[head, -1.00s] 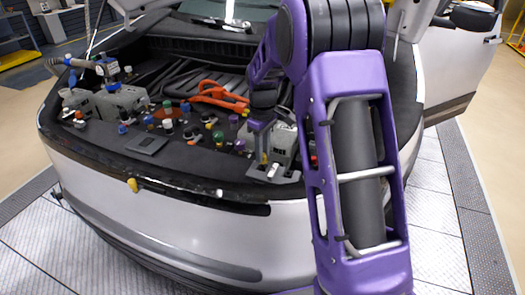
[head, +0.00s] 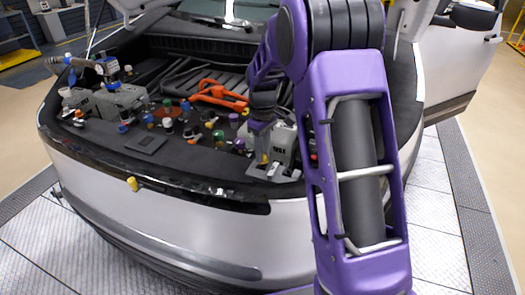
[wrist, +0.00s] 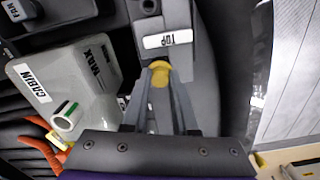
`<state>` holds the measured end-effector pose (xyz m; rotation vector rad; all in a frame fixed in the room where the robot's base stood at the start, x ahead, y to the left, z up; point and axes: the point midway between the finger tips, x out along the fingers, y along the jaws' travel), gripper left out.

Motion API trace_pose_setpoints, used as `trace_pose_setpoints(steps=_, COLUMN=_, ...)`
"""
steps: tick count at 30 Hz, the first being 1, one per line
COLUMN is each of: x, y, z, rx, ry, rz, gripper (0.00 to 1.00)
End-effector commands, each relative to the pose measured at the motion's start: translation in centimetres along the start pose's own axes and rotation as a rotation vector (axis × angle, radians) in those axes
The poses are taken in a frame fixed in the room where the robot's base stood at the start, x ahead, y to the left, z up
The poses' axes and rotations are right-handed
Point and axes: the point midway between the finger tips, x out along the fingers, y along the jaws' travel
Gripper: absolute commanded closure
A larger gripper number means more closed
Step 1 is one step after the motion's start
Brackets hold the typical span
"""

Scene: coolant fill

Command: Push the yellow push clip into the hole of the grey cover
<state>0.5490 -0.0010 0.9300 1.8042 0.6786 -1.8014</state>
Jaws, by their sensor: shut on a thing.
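The yellow push clip (wrist: 160,74) is between the fingertips of my gripper (wrist: 160,72) in the wrist view, and the fingers are shut on it. Its lower part is hidden by the fingers. In the head view my gripper (head: 262,155) is low at the right front of the engine bay, against grey parts. Whether the clip touches anything there is too small to tell.
A grey tank (wrist: 70,75) labelled CABIN and MAX stands left of the fingers. In the head view, several coloured caps (head: 168,123) crowd the bay's front left, beside a dark flat plate (head: 146,144). An orange handle-shaped part (head: 216,94) lies behind.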

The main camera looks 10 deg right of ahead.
Motion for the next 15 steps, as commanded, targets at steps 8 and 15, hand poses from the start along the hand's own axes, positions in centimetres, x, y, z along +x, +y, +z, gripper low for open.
trace_pose_setpoints(steps=8, x=0.8, y=0.0, z=0.0, rx=0.000, ry=0.000, rz=0.000, gripper=1.00)
trace_pose_setpoints(steps=15, x=1.4, y=0.0, z=0.0, rx=0.000, ry=0.000, rz=0.000, gripper=1.00)
